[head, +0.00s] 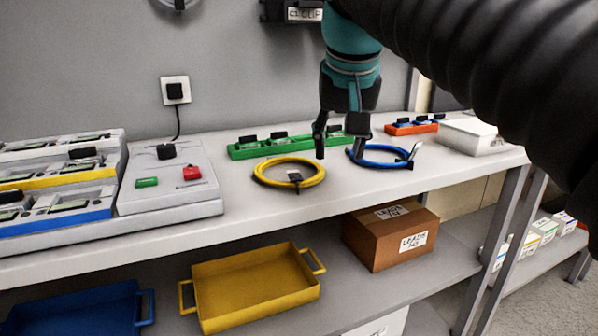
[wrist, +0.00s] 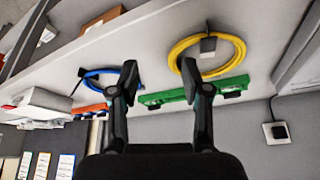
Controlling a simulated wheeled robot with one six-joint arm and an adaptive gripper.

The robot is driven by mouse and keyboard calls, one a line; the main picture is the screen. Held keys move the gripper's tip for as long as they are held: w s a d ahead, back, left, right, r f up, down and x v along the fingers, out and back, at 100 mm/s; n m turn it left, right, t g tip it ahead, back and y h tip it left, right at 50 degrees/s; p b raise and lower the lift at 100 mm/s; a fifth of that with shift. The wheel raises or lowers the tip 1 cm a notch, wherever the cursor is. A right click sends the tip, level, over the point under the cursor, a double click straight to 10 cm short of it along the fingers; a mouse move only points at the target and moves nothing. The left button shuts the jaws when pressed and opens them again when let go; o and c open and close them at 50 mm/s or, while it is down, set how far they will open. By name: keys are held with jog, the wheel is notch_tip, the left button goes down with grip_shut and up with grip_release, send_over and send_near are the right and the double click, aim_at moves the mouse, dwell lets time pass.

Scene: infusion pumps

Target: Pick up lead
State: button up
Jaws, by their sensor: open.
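A coiled yellow lead (head: 262,181) with a dark plug lies on the white bench top, and it shows at upper right in the wrist view (wrist: 236,44). A coiled blue lead (head: 378,163) lies to its right, with a dark plug and a pale tag. It also shows at left in the wrist view (wrist: 89,82). My gripper (head: 340,154) is open and empty, pointing down between the two coils. I cannot tell the exact height above the bench.
A green strip (head: 243,151) lies behind the coils and an orange strip (head: 400,130) further right. A white box (head: 468,138) stands at the right end. A grey unit (head: 140,195) with red and green parts stands left. A yellow tray (head: 255,290) and cardboard box (head: 375,245) are below.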

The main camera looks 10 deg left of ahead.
jog(key=a+r, duration=0.6)
jog(key=a, duration=0.7)
jog(key=b, duration=0.4)
send_over(258, 170)
jog(key=s, duration=0.2)
jog(key=f, duration=0.7)
jog(key=shift+w+d+f, duration=0.2)
jog(key=shift+w+d, duration=0.05)
jog(key=shift+d, duration=0.05)
jog(key=shift+g, duration=0.3)
jog(key=b+x, duration=0.1)
jog(key=x, duration=0.1)
jog(key=b+x, duration=0.1)
jog(key=x, duration=0.1)
jog(key=shift+s+f, duration=0.15)
jog(key=shift+s, duration=0.25)
jog(key=shift+w+a+f, duration=0.1)
jog(key=shift+w+f, duration=0.2)
jog(key=shift+f, duration=0.25)
grip_shut()
